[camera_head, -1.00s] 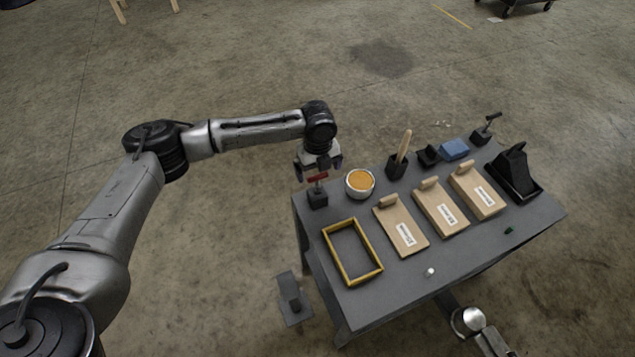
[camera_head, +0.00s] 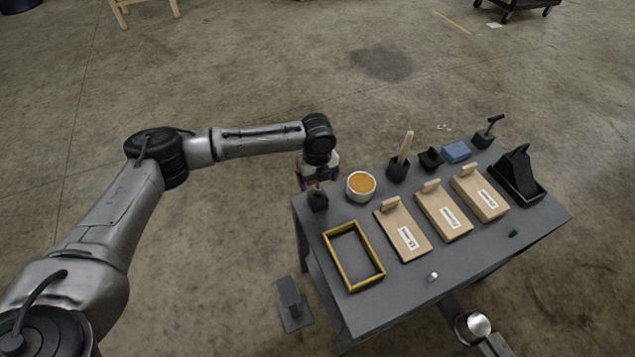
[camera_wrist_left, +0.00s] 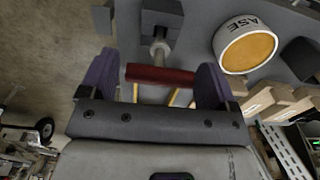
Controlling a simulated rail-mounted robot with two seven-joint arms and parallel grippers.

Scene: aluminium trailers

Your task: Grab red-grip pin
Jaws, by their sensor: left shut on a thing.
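The red-grip pin (camera_wrist_left: 160,76) shows in the left wrist view as a red crossbar on a pale metal shaft. The shaft runs into a dark block (camera_wrist_left: 160,18) on the table, so the pin stands in its holder. My left gripper (camera_head: 314,182) is at the table's far left corner in the head view, above the dark block (camera_head: 318,201). Its two purple-grey fingers are at either end of the red crossbar, shut on it. In the head view the gripper mostly hides the pin.
On the grey table (camera_head: 400,295) are an orange-filled can (camera_head: 361,186) just right of the gripper, a yellow frame (camera_head: 378,260), several wooden floats (camera_head: 402,228), a blue block (camera_head: 455,151) and a black stand (camera_head: 518,175). Open floor lies left of the table.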

